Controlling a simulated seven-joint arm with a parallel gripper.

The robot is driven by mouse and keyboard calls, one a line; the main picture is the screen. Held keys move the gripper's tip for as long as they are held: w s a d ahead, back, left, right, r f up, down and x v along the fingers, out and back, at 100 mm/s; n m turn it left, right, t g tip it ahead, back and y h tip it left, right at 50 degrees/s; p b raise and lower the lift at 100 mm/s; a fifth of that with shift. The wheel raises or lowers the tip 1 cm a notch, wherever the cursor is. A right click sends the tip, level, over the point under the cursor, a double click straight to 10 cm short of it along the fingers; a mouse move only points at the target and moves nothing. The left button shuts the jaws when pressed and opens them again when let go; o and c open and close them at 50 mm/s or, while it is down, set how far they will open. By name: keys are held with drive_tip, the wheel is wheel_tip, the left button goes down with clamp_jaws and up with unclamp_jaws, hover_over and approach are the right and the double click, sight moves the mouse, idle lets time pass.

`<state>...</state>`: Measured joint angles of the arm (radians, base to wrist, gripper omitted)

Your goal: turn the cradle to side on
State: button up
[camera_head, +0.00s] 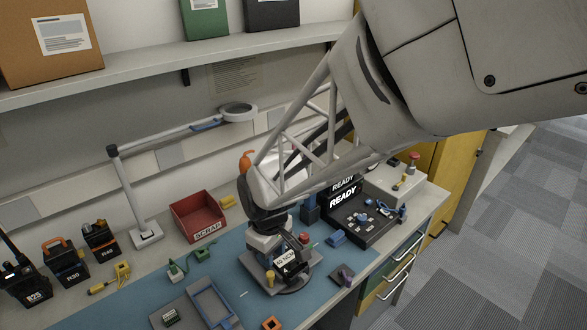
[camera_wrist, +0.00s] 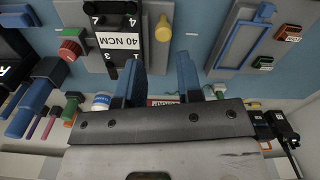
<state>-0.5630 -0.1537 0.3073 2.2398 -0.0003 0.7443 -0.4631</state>
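The cradle is a grey plate (camera_head: 252,270) on a dark round base on the blue mat, with a yellow peg (camera_head: 270,277) and a red knob (camera_head: 304,237). A black unit (camera_head: 290,262) with a white label stands on it. In the wrist view the label on the black unit (camera_wrist: 112,40) reads 40 NCM, with the red knob (camera_wrist: 70,50) to its left and the yellow peg (camera_wrist: 163,28) to its right. My gripper (camera_wrist: 158,65) is above the cradle, its two blue fingers apart with nothing between them. Its fingertips are hidden in the head view.
A red scrap bin (camera_head: 198,216) and a magnifier lamp (camera_head: 145,235) stand behind. Radios (camera_head: 65,262) line the left side. A black READY console (camera_head: 358,215) is to the right. A blue frame (camera_head: 212,304) lies front left, and a small purple-grey part (camera_head: 343,275) front right.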

sight(270, 273)
drive_tip(key=shift+a+f, duration=0.2)
drive_tip(key=shift+a, duration=0.15)
drive_tip(key=shift+f, duration=0.15)
drive_tip(key=shift+f, duration=3.75)
clamp_jaws()
